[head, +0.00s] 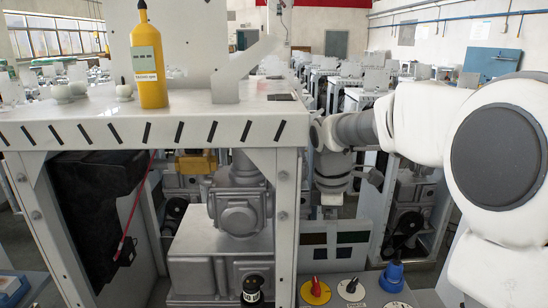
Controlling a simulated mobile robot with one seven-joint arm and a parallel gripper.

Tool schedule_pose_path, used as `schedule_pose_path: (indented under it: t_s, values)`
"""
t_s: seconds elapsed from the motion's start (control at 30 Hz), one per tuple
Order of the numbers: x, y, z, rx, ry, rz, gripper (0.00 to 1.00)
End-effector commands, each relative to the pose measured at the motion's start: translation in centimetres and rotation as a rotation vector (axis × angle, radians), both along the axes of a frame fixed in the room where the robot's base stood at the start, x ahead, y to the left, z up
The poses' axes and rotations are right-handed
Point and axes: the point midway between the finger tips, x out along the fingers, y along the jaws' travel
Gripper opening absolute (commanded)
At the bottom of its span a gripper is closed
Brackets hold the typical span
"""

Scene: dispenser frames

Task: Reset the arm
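My white and grey arm (418,125) reaches in from the right edge and stretches left, bent, to just right of the near machine frame. Its wrist hangs down there. My gripper (332,198) seems to be at the lower end of the wrist, small and dark against the machinery. Its fingers cannot be made out, so whether it is open, shut or holding something is unclear. It is beside the frame's front right post and above the control panel.
A yellow bottle (148,62) stands upright on the white machine top (205,113). Below right are a red knob (316,286), a black knob (352,285) and a blue knob (392,275). A grey post (287,215) stands close to my wrist. Similar machines fill the back.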

Motion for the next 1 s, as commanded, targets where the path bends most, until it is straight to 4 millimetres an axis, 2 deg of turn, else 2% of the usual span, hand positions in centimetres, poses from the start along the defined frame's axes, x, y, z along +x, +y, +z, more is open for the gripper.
schedule_pose_path:
  t_s: [0.03,0.3,0.6,0.8,1.0]
  values:
    - [-1.3,-0.2,0.7,-0.017,-0.021,-0.054,1.0]
    - [-8.1,-1.4,3.2,-0.041,-0.128,-0.373,1.0]
    - [-16.6,-2.3,4.0,0.058,-0.274,-0.783,1.0]
    - [-19.9,-0.7,3.9,0.25,-0.395,-1.047,1.0]
    - [-21.6,0.3,3.4,0.402,-0.442,-1.216,1.0]
